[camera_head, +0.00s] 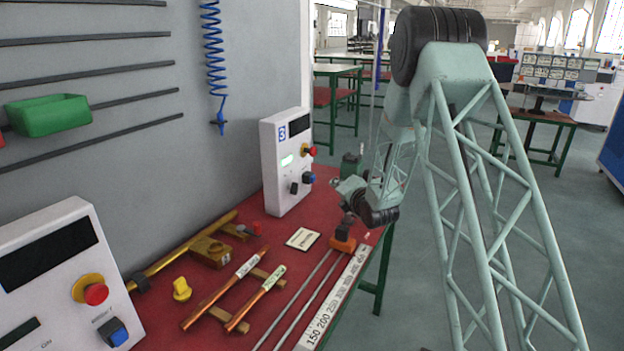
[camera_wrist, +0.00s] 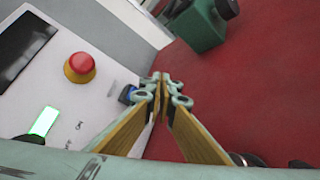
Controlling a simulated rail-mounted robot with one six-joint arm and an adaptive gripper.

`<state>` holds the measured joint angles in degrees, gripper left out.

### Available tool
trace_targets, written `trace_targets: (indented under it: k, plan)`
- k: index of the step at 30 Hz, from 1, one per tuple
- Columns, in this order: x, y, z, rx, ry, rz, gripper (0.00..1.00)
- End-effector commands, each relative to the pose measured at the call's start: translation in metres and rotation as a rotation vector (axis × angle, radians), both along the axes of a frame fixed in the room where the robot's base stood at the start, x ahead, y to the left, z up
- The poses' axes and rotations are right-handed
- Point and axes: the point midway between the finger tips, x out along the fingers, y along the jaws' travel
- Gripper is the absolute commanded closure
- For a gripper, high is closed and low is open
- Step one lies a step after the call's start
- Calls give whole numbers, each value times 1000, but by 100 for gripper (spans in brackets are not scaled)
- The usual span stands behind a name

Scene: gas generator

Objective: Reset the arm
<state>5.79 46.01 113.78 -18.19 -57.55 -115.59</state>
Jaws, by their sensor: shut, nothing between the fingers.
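My arm reaches down from the upper right in the head view, over the red-topped bench (camera_head: 250,335). My gripper (camera_head: 343,187) is above the bench's far right part, just right of the white control box marked 3 (camera_head: 287,165). In the wrist view the gripper's two fingers (camera_wrist: 162,82) come together at their tips, shut with nothing between them. The white control box (camera_wrist: 85,110) fills the left of that view, with a red button (camera_wrist: 80,67) and a lit green display (camera_wrist: 44,121). My gripper's fingers hide part of the blue knob (camera_wrist: 127,94).
A dark green object (camera_wrist: 203,27) stands on the bench beyond my fingers. Copper rods (camera_head: 222,290), a brass pipe assembly (camera_head: 208,250), a yellow part (camera_head: 181,289), and a ruler (camera_head: 330,303) lie on the bench. Another control box (camera_head: 62,280) stands near left. A blue coiled hose (camera_head: 212,50) hangs by the wall.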

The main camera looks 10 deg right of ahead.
Motion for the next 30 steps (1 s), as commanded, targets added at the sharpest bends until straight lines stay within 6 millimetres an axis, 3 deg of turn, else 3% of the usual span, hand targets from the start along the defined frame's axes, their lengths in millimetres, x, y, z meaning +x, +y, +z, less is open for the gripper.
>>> trace_targets:
  k: [8,14,30]
  plan:
    - [-4,-1,9,21,17,-11,100]
    - [-13,-3,29,73,56,-42,100]
    - [-66,-10,94,281,208,-178,100]
